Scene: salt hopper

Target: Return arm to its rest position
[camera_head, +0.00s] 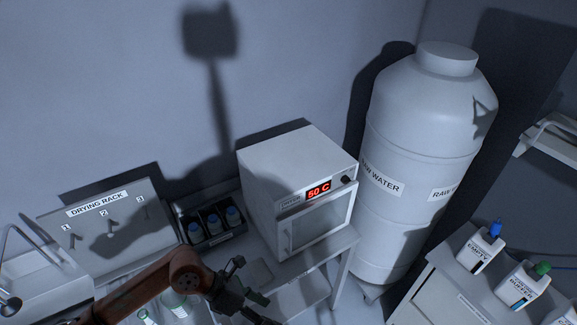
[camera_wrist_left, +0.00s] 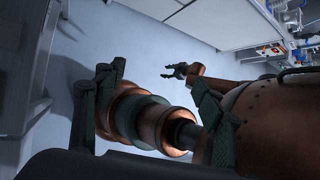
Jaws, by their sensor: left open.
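My left arm comes in from the lower left of the head view, with its orange-brown link bent at a joint. My left gripper (camera_head: 256,284) is at the bottom centre, dark and in front of the small white oven. In the left wrist view my left gripper (camera_wrist_left: 158,78) is open, its two dark fingers wide apart with nothing held between them. Copper-coloured parts of my own body show behind the fingers. My right gripper (camera_wrist_left: 176,71) shows small at the top centre of that view, its fingers apart and empty. It is outside the head view.
The oven (camera_head: 298,170) reads 50 C. A drying rack (camera_head: 120,240) and a dark bin (camera_head: 213,238) of blue-capped bottles stand left of it. A large water tank (camera_head: 419,140) stands right. Bottles stand on a cabinet at lower right, including one labelled empty (camera_head: 479,250).

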